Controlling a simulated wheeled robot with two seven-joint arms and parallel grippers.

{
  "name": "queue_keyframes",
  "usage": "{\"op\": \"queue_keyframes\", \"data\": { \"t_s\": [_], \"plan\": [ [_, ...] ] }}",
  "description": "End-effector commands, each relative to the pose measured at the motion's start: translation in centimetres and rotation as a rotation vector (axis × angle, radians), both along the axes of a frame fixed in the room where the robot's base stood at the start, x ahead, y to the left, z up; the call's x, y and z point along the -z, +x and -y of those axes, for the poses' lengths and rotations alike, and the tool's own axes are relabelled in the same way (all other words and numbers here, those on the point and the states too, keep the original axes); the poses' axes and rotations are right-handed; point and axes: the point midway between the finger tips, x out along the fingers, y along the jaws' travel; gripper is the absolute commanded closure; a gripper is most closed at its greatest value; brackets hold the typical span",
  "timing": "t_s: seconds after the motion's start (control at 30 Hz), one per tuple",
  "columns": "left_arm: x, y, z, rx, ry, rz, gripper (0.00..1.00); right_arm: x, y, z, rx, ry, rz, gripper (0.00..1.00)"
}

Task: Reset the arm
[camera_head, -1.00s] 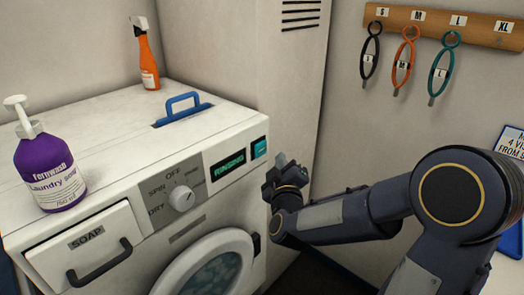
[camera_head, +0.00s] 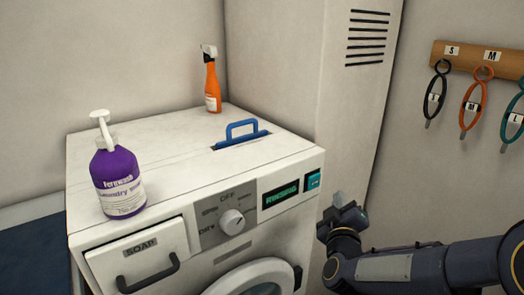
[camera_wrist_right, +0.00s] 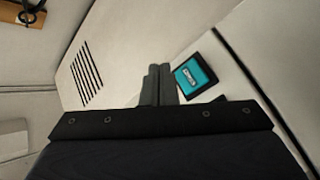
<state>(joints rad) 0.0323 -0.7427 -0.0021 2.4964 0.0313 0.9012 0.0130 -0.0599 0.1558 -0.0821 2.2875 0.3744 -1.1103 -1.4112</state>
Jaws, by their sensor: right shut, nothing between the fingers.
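My right gripper (camera_head: 342,208) is at the right front corner of the white washing machine (camera_head: 180,160), just right of its teal button (camera_head: 313,180). In the right wrist view its two fingers (camera_wrist_right: 158,84) are together with nothing between them, and the teal button (camera_wrist_right: 195,76) shows just beyond and to their right. My right arm comes in from the lower right in the head view. My left gripper is not in view.
A purple laundry soap pump bottle (camera_head: 118,180), an orange spray bottle (camera_head: 212,84) and a blue handle (camera_head: 242,132) are on the machine's top. The soap drawer (camera_head: 138,254) is shut. Loops hang from a wooden rack (camera_head: 480,60) at right.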

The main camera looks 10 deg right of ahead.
Motion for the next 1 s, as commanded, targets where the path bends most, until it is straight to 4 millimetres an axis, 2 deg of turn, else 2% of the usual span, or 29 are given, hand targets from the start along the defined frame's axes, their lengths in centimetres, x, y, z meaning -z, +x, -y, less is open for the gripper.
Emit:
{"op": "queue_keyframes", "data": {
  "t_s": [0.17,0.27,0.33,0.47,0.53,0.7,0.8,0.9,1.0],
  "plan": [
    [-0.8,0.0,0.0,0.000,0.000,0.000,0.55,-0.8,-0.5,-0.8,-0.080,0.125,-0.021,1.00],
    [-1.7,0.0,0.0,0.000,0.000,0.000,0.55,-1.5,-1.8,-2.5,-0.189,0.316,-0.074,1.00],
    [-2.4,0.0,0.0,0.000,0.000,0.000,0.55,-1.7,-3.5,-4.0,-0.267,0.477,-0.141,1.00],
    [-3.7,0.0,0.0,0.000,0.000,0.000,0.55,-1.3,-8.0,-7.0,-0.355,0.768,-0.315,1.00],
    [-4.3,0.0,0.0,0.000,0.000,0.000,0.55,-0.8,-11.1,-8.4,-0.361,0.910,-0.428,1.00],
    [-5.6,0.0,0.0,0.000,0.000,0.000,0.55,0.8,-19.1,-10.5,-0.254,1.182,-0.692,1.00],
    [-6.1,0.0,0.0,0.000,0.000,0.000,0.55,1.7,-22.9,-11.0,-0.158,1.278,-0.803,1.00],
    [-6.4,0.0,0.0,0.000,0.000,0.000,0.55,2.4,-25.3,-11.2,-0.081,1.334,-0.871,1.00],
    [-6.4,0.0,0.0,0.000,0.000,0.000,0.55,2.7,-26.5,-11.2,-0.039,1.359,-0.904,1.00]
  ]
}}
